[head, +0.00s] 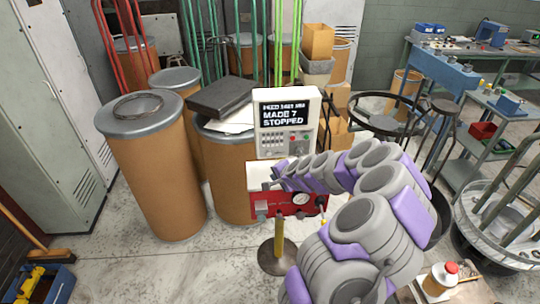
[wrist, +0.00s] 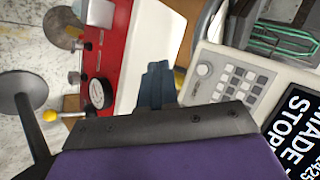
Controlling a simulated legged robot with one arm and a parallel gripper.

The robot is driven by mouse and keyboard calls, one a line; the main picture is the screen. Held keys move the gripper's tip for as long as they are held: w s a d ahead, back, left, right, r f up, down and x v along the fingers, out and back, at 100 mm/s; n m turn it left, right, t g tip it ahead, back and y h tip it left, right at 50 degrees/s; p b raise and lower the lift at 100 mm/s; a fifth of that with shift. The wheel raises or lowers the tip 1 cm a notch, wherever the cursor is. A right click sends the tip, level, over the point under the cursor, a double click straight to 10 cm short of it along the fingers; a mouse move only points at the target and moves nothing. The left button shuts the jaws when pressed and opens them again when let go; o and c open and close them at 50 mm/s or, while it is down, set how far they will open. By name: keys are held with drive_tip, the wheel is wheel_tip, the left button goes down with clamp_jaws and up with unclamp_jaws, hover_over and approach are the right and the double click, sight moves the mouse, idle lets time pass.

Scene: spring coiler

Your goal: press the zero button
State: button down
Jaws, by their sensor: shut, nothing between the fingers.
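A beige control box (head: 287,122) stands on a stand behind a red-fronted machine. Its black display (head: 284,112) reads "MADE 7" and "STOPPED", with rows of small controls below. In the wrist view the box lies tilted at the right, with its display (wrist: 295,125), a grey button keypad (wrist: 243,84) and a round knob (wrist: 205,69). I cannot tell which button is the zero button. My gripper (wrist: 158,72) is shut and empty, left of the keypad and apart from it. In the head view my gripper (head: 272,181) is small, below the box.
The red panel (head: 287,205) with a dial gauge and small knobs is just below my gripper; it also shows in the wrist view (wrist: 110,45). Brown drums (head: 160,170) stand at the left.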

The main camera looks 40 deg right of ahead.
sight(269, 154)
drive_tip(key=w+d+b, duration=0.3)
drive_tip(key=w+b, duration=0.1)
drive_tip(key=w, duration=0.3)
drive_tip(key=shift+w+r, duration=0.2)
drive_tip(key=shift+w, duration=0.05)
drive_tip(key=shift+d, duration=0.25)
drive_tip(key=shift+d+f, duration=0.1)
drive_tip(key=shift+d, duration=0.2)
drive_tip(key=shift+a, duration=0.35)
drive_tip(key=shift+d, duration=0.2)
drive_tip(key=shift+a, duration=0.1)
idle(0.6)
